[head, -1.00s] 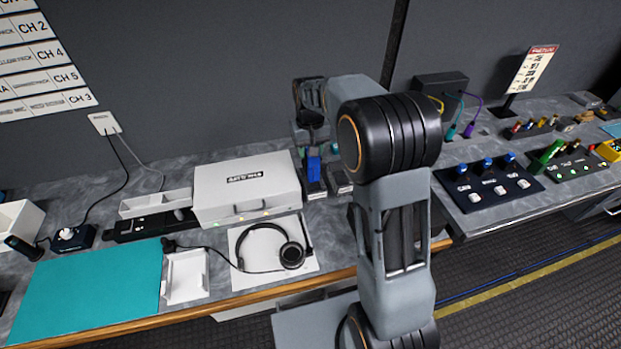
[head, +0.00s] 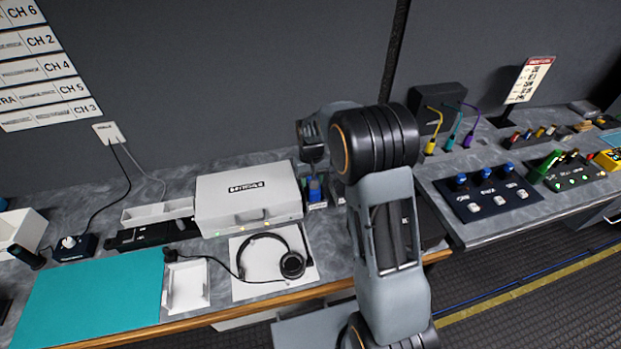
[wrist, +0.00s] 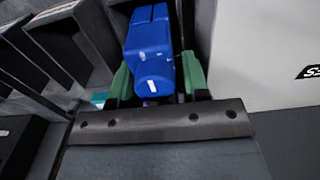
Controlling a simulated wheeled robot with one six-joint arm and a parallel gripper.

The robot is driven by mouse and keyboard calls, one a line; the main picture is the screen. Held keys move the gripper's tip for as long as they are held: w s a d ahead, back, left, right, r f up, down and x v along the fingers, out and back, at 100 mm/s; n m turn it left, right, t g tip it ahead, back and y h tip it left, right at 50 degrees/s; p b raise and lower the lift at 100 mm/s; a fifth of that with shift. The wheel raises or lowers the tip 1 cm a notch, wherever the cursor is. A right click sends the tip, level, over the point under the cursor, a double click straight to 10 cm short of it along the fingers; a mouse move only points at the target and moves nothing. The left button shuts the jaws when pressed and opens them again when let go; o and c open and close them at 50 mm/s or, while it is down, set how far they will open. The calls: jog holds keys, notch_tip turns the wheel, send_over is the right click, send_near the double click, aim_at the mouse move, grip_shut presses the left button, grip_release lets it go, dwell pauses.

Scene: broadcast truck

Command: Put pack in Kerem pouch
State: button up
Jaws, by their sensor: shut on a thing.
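A blue pack (wrist: 150,50) with small pale marks is between the green fingertips of my gripper (wrist: 158,82) in the wrist view. The gripper is shut on it. In the head view the blue pack (head: 314,190) shows just right of the white case, below my dark wrist; the fingertips there are too small to make out. Dark grey open-topped holders (wrist: 70,45), which may be the pouches, stand left of the pack in the wrist view. I cannot read a Kerem label. My arm hides part of this area in the head view.
The white case (head: 248,197) stands close left of the pack. A headset (head: 268,258) lies on a white sheet in front of it. A teal mat (head: 95,285) covers the left desk. A button panel (head: 487,195) and cables are at the right, past my arm.

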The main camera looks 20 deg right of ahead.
jog(key=shift+f, duration=0.15)
jog(key=o, duration=1)
jog(key=shift+o, duration=0.2)
notch_tip(320, 180, up, 12)
jog(key=b, duration=0.1)
jog(key=s+r+t, duration=0.2)
jog(key=s+r, duration=0.3)
jog(key=s, duration=0.6)
jog(key=s+f+t, duration=0.2)
jog(key=s, duration=1)
jog(key=shift+d, duration=0.3)
